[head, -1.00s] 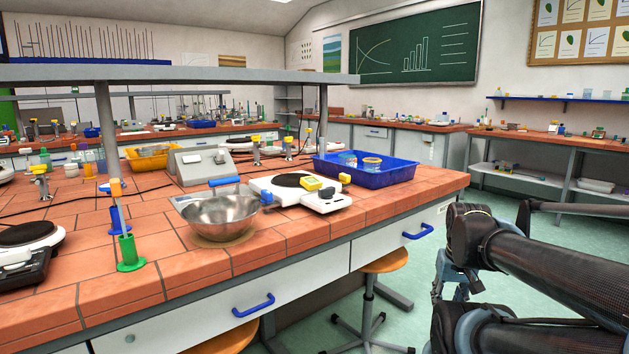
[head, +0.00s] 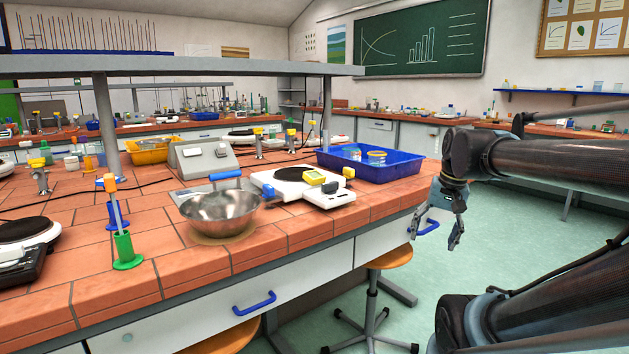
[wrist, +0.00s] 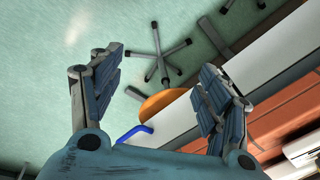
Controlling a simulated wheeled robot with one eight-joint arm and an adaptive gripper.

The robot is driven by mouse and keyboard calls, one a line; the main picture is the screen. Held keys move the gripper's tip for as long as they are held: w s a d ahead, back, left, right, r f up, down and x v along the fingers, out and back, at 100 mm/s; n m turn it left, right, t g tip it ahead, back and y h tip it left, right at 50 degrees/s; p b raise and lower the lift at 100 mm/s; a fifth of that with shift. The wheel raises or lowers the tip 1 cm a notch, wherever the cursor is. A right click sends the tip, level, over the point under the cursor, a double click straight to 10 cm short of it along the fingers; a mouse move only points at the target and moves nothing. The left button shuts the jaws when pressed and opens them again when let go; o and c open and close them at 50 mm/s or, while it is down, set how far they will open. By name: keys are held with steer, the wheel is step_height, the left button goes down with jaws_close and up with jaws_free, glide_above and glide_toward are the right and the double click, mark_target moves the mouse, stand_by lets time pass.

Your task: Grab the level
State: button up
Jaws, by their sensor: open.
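A small yellow block with a greenish window, which looks like the level (head: 314,177), rests on the front part of a white hot plate (head: 270,183) on the tiled bench. I cannot make out its vial for certain. My gripper (head: 434,238) hangs open and empty off the bench's right end, to the right of the level and lower in the picture. The wrist view shows both fingers of my gripper (wrist: 157,78) spread wide, with floor and a stool beyond them. The level cannot be made out in the wrist view.
A metal bowl (head: 218,213) stands left of the hot plate and a blue tray (head: 390,172) behind it to the right. A dark block (head: 330,188) and another yellow piece (head: 348,172) are beside the level. A shelf (head: 180,67) spans above. A stool (head: 388,257) stands below.

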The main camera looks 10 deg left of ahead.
steer(key=w+a+r+m+g+y, duration=0.1)
steer(key=w+a+r+m, duration=0.1)
steer(key=w+a+r, duration=0.5)
steer(key=w+a+r+m+g+y, duration=0.1)
steer(key=w+a+r, duration=0.5)
steer(key=r, duration=0.4)
steer(key=m+g+y, duration=0.1)
steer(key=m, duration=0.2)
glide_toward(315, 174)
steer(key=f, duration=0.2)
steer(key=a+f, duration=0.1)
steer(key=shift+w+a+y, duration=0.1)
steer(key=shift+w+y, duration=0.15)
steer(key=shift+y, duration=0.05)
steer(key=shift+s+x, duration=0.15)
steer(key=shift+x, duration=1.25)
steer(key=shift+s+x, duration=0.15)
steer(key=shift+x, duration=1.3)
steer(key=c, duration=1.2)
